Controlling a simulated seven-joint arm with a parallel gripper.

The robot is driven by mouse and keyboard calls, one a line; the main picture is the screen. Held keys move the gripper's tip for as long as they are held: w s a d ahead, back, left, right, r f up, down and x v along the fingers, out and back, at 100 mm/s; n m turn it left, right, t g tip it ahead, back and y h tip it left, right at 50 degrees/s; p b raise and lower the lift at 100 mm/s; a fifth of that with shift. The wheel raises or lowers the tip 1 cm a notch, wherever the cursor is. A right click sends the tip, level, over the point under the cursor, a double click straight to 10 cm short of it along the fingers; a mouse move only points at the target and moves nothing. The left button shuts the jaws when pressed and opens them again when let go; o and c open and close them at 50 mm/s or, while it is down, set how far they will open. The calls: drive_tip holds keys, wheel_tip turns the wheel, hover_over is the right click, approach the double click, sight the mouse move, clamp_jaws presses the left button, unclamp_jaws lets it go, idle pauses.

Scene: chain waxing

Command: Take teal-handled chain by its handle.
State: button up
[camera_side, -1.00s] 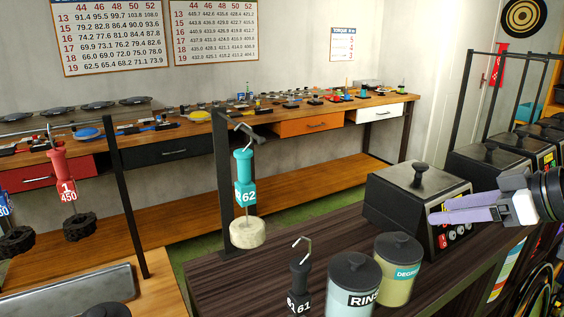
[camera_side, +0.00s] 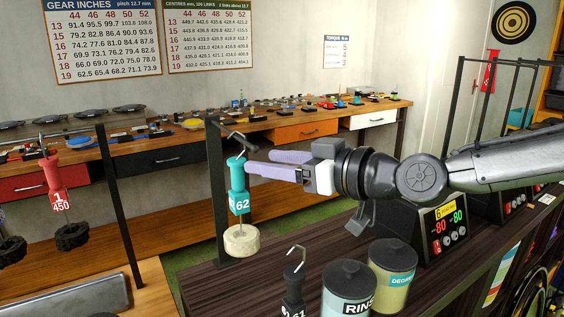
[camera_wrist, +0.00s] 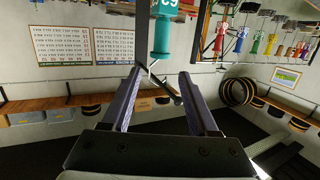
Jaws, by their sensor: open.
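The teal-handled chain hangs from a hook on a dark post (camera_side: 216,195). Its teal handle (camera_side: 237,190), marked 62, is upright, and a pale round coil (camera_side: 241,240) hangs beneath it. My gripper (camera_side: 248,163) is open and empty, with its lilac fingers pointing left at the upper part of the handle. In the wrist view the handle (camera_wrist: 162,36) shows beyond the fingertips, roughly between their lines, with no finger clearly around it. Whether a fingertip touches it I cannot tell.
A black handle (camera_side: 293,285) with a hook stands in front, beside the RINSE pot (camera_side: 349,290) and a DEGREASER pot (camera_side: 392,273). A waxing unit (camera_side: 440,235) sits below my arm. A red-handled chain (camera_side: 54,185) hangs at left.

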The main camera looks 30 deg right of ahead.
sight(238, 158)
drive_tip(key=x, duration=0.7)
drive_tip(key=shift+w+f, duration=0.1)
drive_tip(key=shift+w, duration=0.25)
drive_tip(key=shift+w+a+f, duration=0.2)
drive_tip(key=shift+w+f, duration=0.05)
drive_tip(key=shift+f, duration=1.35)
clamp_jaws()
drive_tip(key=shift+r, duration=0.25)
